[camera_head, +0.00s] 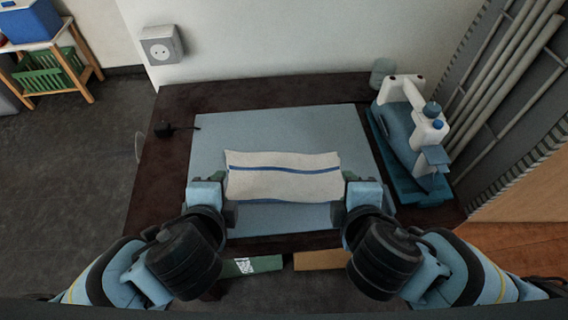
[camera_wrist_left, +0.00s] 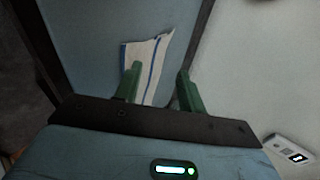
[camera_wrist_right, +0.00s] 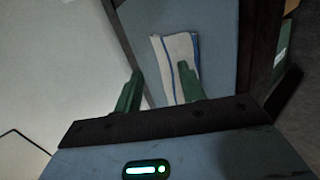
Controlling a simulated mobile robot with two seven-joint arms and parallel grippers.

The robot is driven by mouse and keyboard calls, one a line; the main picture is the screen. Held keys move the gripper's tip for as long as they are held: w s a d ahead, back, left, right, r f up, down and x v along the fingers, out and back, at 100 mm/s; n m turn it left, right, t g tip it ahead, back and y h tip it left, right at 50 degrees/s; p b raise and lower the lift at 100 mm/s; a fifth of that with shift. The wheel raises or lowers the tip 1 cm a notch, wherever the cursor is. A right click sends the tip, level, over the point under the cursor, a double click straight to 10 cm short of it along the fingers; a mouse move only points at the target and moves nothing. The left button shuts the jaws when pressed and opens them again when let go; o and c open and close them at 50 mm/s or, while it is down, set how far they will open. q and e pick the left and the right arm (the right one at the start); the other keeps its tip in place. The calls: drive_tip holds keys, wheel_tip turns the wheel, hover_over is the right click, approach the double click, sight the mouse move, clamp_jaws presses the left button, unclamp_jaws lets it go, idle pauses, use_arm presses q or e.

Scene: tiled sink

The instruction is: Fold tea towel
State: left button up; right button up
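The tea towel (camera_head: 285,178), off-white with a blue stripe running lengthwise, lies on a light blue mat (camera_head: 290,128). It forms a wide strip with slightly wavy edges; I cannot tell how many layers it has. My left gripper (camera_head: 229,195) is at the towel's left end, my right gripper (camera_head: 343,195) at its right end. In the left wrist view the fingers (camera_wrist_left: 159,78) stand apart with the towel (camera_wrist_left: 150,58) showing between and beyond them. In the right wrist view the fingers (camera_wrist_right: 160,78) are also apart, the towel (camera_wrist_right: 178,55) beyond them. Exact finger contact is unclear.
The mat lies on a dark table (camera_head: 160,180). Green (camera_head: 250,266) and tan (camera_head: 322,259) blocks lie at the front edge. The mat behind the towel is clear.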

use_arm(q)
drive_tip(key=r, duration=0.1)
drive_tip(key=s+r, duration=0.1)
drive_tip(key=r, duration=0.1)
drive_tip(key=s+r, duration=0.1)
drive_tip(key=shift+s+r, duration=0.15)
use_arm(e)
drive_tip(key=r, duration=0.1)
drive_tip(key=s+r, duration=0.1)
drive_tip(key=r, duration=0.1)
drive_tip(key=s+r, duration=0.1)
drive_tip(key=shift+s+r, duration=0.15)
